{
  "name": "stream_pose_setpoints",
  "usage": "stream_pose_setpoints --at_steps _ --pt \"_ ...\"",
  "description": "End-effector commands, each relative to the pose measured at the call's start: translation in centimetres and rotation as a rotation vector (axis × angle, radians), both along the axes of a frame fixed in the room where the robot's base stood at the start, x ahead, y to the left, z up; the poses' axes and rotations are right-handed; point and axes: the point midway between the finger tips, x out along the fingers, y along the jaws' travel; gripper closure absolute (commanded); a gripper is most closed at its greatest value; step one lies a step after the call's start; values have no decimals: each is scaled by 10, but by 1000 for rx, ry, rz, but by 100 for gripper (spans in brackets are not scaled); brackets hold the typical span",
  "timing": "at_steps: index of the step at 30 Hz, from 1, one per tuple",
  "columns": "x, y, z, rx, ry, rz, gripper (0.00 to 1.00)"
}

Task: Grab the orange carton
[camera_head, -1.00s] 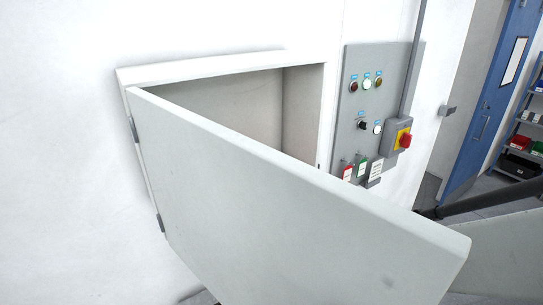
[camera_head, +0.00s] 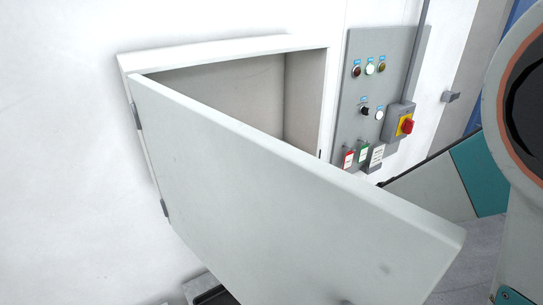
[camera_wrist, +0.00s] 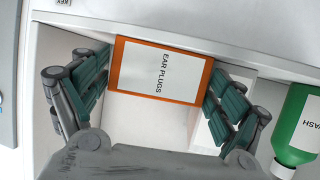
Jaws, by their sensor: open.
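The orange carton (camera_wrist: 160,70) shows in the wrist view as an orange-edged box with a white face marked "EAR PLUGS". My gripper (camera_wrist: 157,88) is open, with one finger on each side of the carton. The left fingers lie close to the carton's left edge and the right fingers close to its right edge; I cannot tell whether they touch it. The carton is not visible in the head view, and my gripper is also out of sight there.
A green bottle (camera_wrist: 299,125) marked "WASH" stands right of my gripper. In the head view, an open cabinet door (camera_head: 290,190) hides much of the wall recess (camera_head: 230,95). A control panel (camera_head: 381,95) with a red switch is on the wall to its right.

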Motion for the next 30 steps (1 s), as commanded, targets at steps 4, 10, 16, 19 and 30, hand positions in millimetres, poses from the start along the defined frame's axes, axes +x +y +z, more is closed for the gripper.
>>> stream_pose_setpoints --at_steps 4,10,16,19,30 --pt "0 0 0 0 0 0 12" --pt "0 0 0 0 0 0 42" --pt "0 0 0 0 0 0 46" --pt "0 0 0 0 0 0 46" --pt "0 0 23 0 0 0 46"
